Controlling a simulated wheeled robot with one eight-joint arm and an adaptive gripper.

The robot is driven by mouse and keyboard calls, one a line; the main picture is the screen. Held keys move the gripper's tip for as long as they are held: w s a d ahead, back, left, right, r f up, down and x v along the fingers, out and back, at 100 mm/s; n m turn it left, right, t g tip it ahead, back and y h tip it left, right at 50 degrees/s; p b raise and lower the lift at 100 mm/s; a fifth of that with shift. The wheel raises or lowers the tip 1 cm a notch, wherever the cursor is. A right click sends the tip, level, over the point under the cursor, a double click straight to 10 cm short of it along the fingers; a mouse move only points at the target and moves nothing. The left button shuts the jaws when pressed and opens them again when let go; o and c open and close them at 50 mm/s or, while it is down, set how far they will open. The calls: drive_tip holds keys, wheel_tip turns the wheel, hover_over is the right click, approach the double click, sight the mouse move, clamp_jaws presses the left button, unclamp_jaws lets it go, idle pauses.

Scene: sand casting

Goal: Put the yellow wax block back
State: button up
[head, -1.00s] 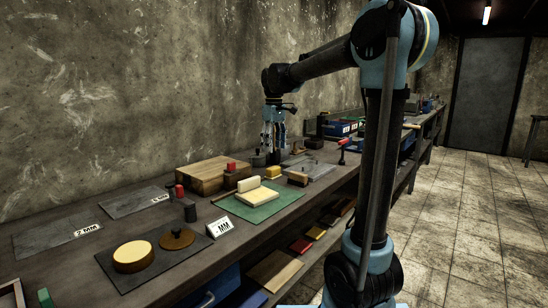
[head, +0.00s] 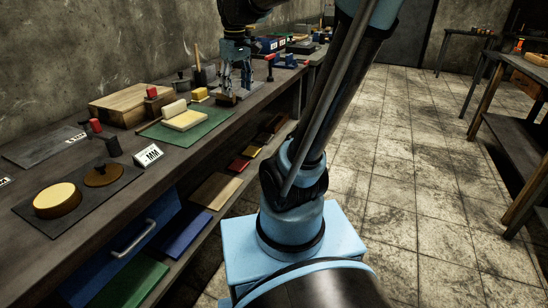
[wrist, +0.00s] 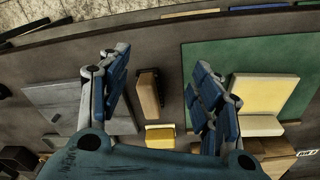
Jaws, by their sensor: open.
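The yellow wax block (head: 200,94) lies on the workbench, just behind the green mat (head: 215,117). In the wrist view the yellow block (wrist: 160,136) shows near the lower middle, between the fingers in the picture and partly cut off by my gripper body. My gripper (head: 236,84) is open and empty, pointing down over the bench to the right of the yellow block. A brown wooden block (wrist: 148,94) shows between the fingertips in the wrist view. Whether the fingers touch it cannot be told.
Cream blocks (head: 186,120) lie on the green mat. A wooden board (head: 131,104) and a block with a red top (head: 152,92) stand behind. A grey plate (wrist: 62,96) lies on the other side of the brown block. A lower shelf holds coloured slabs (head: 187,235).

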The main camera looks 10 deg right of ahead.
drive_tip(key=s+d+f+m, duration=0.3)
drive_tip(key=s+d+f, duration=0.1)
drive_tip(key=s+f, duration=0.5)
drive_tip(key=s+d+f+m+t, duration=0.1)
drive_tip(key=s+d+f+m, duration=0.2)
drive_tip(key=s+f, duration=0.6)
drive_tip(key=shift+d+f, duration=0.4)
drive_tip(key=shift+d, duration=0.4)
